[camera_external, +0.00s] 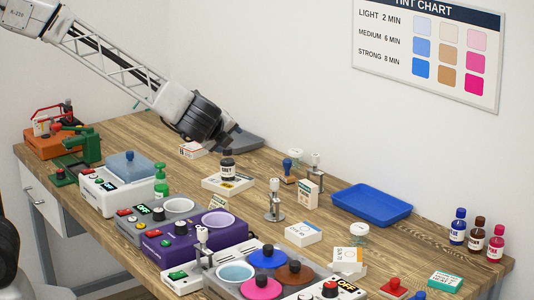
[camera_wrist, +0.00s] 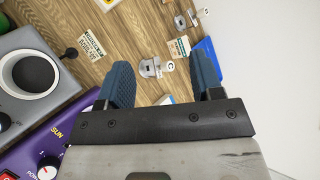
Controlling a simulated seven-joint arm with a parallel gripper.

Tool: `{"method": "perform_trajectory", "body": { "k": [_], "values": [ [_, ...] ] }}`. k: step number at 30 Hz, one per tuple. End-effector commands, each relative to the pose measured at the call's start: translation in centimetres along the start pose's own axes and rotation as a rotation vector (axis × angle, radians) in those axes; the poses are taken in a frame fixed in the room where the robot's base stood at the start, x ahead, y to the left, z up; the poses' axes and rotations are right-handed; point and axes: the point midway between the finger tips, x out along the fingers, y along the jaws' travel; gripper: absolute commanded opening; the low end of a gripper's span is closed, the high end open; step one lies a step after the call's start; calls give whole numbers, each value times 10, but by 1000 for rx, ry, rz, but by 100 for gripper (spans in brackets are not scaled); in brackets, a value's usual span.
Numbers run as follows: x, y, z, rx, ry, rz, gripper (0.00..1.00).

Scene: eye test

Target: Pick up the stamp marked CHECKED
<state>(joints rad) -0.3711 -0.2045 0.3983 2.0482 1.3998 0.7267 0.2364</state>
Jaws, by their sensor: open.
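No marking reading CHECKED is legible in either view. A small blue-handled upright item (camera_external: 287,166), which looks like a stamp, stands on the table behind the white boxes; its marking is too small to read. A red-topped block (camera_external: 393,287) at the front right may also be a stamp; I cannot tell. My gripper (camera_external: 230,143) is over the back left of the table, apart from both. In the wrist view my gripper (camera_wrist: 163,62) is open, its blue fingers wide apart with nothing held. A metal piece with a C label (camera_wrist: 151,67) shows beyond the fingers.
A blue tray (camera_external: 372,204) lies at the back right. Metal stands (camera_external: 275,202) and small boxes (camera_external: 303,233) occupy the middle. A purple machine (camera_external: 190,240) and colored pots (camera_external: 268,257) crowd the front. Bottles (camera_external: 477,232) stand at the right end. Some bare wood lies between.

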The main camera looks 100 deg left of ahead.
Motion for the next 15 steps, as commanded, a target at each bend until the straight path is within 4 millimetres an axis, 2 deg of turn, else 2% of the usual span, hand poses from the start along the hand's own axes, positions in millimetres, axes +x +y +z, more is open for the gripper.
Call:
{"method": "perform_trajectory", "body": {
  "k": [1,9,15],
  "values": [
    [20,-6,-1,50,-12,-17,60],
    [116,-34,-6,351,-57,-129,60],
    [191,-40,-12,583,-74,-196,60]
  ]
}}
